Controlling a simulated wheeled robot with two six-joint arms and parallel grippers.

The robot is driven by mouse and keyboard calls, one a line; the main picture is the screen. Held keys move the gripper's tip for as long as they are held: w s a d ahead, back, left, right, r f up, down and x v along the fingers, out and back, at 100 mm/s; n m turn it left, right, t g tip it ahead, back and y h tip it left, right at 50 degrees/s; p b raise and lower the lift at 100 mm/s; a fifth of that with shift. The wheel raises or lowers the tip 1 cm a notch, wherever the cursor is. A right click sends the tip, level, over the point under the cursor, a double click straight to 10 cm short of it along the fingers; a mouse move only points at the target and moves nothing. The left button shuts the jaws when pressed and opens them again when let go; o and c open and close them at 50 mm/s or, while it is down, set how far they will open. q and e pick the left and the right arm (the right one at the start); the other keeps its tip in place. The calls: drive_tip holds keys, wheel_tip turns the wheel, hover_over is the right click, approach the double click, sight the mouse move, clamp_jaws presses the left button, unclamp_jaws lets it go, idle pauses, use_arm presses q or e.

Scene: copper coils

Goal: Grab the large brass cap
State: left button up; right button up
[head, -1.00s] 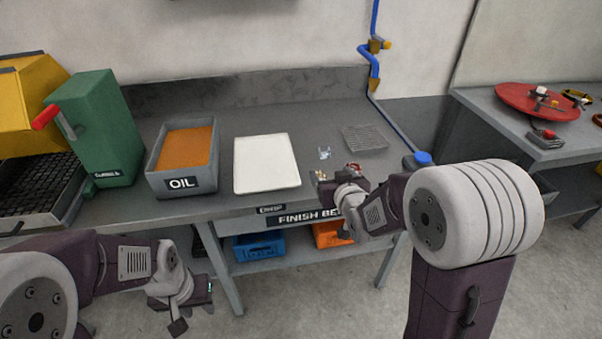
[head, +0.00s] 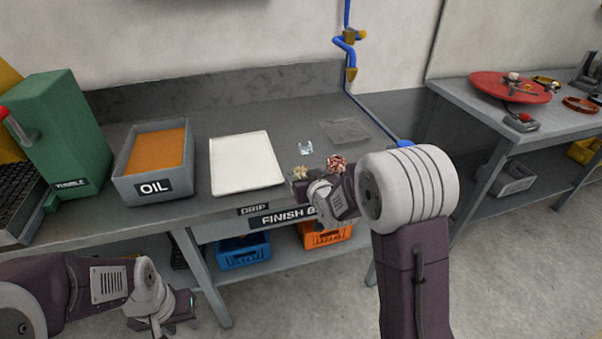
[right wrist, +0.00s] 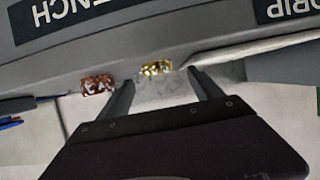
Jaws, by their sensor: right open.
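A shiny gold-coloured brass piece (head: 301,173) stands near the front edge of the finish bench, and it also shows in the right wrist view (right wrist: 155,68). I cannot tell for sure that it is the large brass cap. A reddish copper-coloured piece (head: 337,163) stands just right of it in the head view; in the right wrist view (right wrist: 97,84) it is to the left. My right gripper (right wrist: 161,84) is open and empty, with the brass piece just beyond and between its fingertips. My left gripper (head: 178,308) hangs low in front of the bench; its jaws are unclear.
On the bench (head: 237,87) are an oil tray (head: 122,185), a white board (head: 246,165), a small clear piece (head: 306,148) and a grey mesh pad (head: 346,130). A green box (head: 65,120) stands left. Blue (head: 244,256) and orange (head: 322,238) crates sit below. Another table holds a red disc (head: 490,87).

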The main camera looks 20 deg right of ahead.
sight(302, 171)
drive_tip(key=x, duration=0.4)
drive_tip(key=shift+w+d, duration=0.1)
drive_tip(key=shift+d, duration=0.1)
drive_tip(key=c, duration=1.5)
drive_tip(key=shift+r+p, duration=0.55)
drive_tip(key=shift+r, duration=1.7)
drive_tip(key=shift+s+d+r+p, duration=0.65)
drive_tip(key=shift+s+d+r, duration=0.4)
drive_tip(key=shift+d, duration=0.6)
drive_tip(key=shift+s+d+r+p, duration=0.6)
drive_tip(key=shift+s+d+r, duration=0.45)
drive_tip(key=shift+d, duration=0.55)
drive_tip(key=shift+s+d+r+p, duration=0.65)
drive_tip(key=shift+s+d+r, duration=0.4)
drive_tip(key=shift+d, duration=0.6)
